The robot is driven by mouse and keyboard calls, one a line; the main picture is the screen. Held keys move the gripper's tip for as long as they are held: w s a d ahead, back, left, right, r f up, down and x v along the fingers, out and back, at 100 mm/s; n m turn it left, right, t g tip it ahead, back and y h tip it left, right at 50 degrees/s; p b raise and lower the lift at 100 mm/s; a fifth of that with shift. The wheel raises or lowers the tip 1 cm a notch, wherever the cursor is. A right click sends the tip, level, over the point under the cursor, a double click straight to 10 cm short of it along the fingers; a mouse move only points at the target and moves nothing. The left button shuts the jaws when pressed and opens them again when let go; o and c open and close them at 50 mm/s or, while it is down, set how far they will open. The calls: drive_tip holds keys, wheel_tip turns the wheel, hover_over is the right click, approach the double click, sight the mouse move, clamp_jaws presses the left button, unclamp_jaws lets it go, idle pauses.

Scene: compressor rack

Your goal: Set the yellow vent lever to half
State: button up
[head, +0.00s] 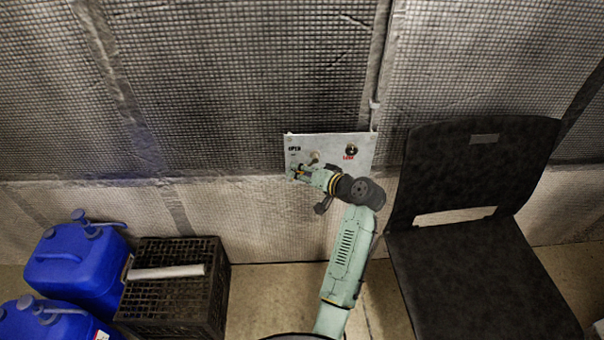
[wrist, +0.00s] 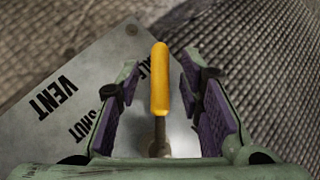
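The yellow vent lever (wrist: 160,82) stands between the two fingers of my gripper (wrist: 163,100) in the wrist view, with a gap on each side. Its metal stem (wrist: 159,135) shows below the yellow grip. The grey panel (wrist: 60,95) behind it carries the words VENT and SHUT, and a third word partly hidden behind the lever and a finger. In the head view the panel (head: 362,143) is on the wall, and my gripper (head: 292,173) is at its lower left. The lever cannot be made out there.
A small dark knob (head: 351,149) with a red label is on the panel's right. A black chair (head: 465,190) stands to the right. A black crate (head: 175,300) with a pale roll on top and blue canisters (head: 78,262) stand at the left.

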drive_tip(key=v, duration=1.2)
